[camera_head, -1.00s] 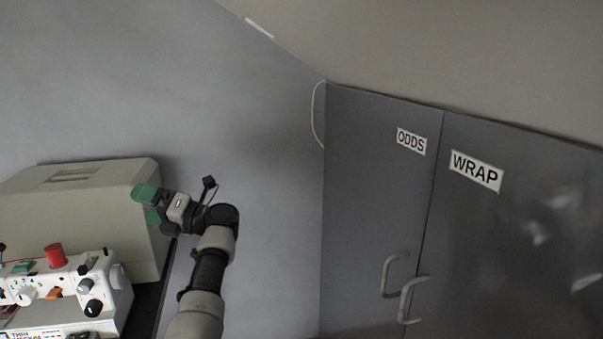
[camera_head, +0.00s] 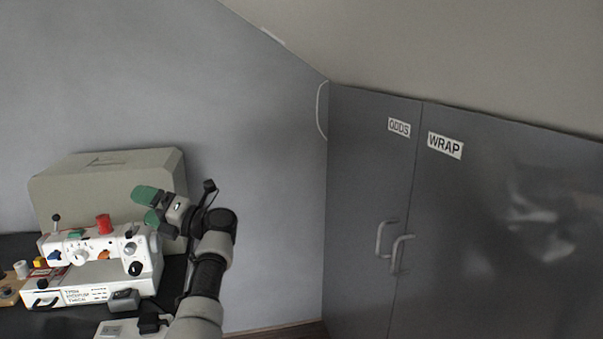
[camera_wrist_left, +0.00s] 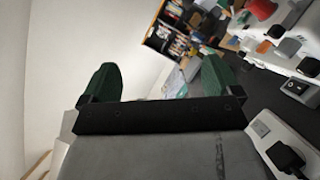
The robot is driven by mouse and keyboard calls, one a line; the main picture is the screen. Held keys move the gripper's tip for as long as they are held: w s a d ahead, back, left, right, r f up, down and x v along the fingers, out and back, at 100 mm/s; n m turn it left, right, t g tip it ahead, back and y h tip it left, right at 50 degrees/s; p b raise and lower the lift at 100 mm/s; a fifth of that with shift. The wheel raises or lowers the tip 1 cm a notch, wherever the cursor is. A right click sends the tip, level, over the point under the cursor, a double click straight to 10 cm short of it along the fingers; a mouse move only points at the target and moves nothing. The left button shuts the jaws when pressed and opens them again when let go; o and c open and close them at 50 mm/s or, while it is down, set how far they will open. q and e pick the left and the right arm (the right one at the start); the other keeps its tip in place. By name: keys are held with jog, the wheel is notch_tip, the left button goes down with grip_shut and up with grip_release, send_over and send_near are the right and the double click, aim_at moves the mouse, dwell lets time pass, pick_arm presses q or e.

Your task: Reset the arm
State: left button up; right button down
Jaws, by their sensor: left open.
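My left arm rises from the bottom of the head view. Its gripper (camera_head: 149,207), with green fingertips, is raised in front of the beige case and beside the sewing machine. It is open and empty. In the left wrist view the two green fingers (camera_wrist_left: 160,82) stand wide apart with nothing between them. My right gripper is in neither view.
A white sewing machine (camera_head: 83,254) with a red spool (camera_head: 104,224) stands on a black table (camera_head: 20,246). A beige case (camera_head: 108,180) stands behind it. Grey cabinet doors, ODDS (camera_head: 365,180) and WRAP (camera_head: 480,230), are closed at right. The ceiling slopes down right.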

pick_arm(q)
jog(key=s+d+f+m+t+h, duration=0.1)
jog(key=d+f+m+t+h, duration=0.1)
jog(key=f+m+t+h, duration=0.7)
jog(key=d+f+m+t+h, duration=0.2)
jog(key=d+m+t+h, duration=0.15)
jog(key=m+t, duration=1)
jog(key=s+d+f+m+g+h, duration=0.6)
jog(key=s+f+m+g+h, duration=0.4)
jog(key=f+m, duration=0.4)
jog(key=s+f+m+g+y, duration=0.1)
jog(key=s+f+m+g, duration=0.2)
jog(key=s, duration=0.8)
jog(key=s+f+m+g, duration=0.15)
jog(key=s+g, duration=0.35)
jog(key=s, duration=0.6)
jog(key=s+f+m+g+y, duration=0.15)
jog(key=s+f+g, duration=0.25)
jog(key=s, duration=0.6)
notch_tip(320, 180, down, 22)
jog(key=p, duration=0.4)
jog(key=s+a+f+g+p, duration=0.2)
jog(key=s+f+p, duration=0.1)
jog(key=s+f, duration=1)
jog(key=s, duration=0.4)
jog(key=shift+a+h, duration=0.3)
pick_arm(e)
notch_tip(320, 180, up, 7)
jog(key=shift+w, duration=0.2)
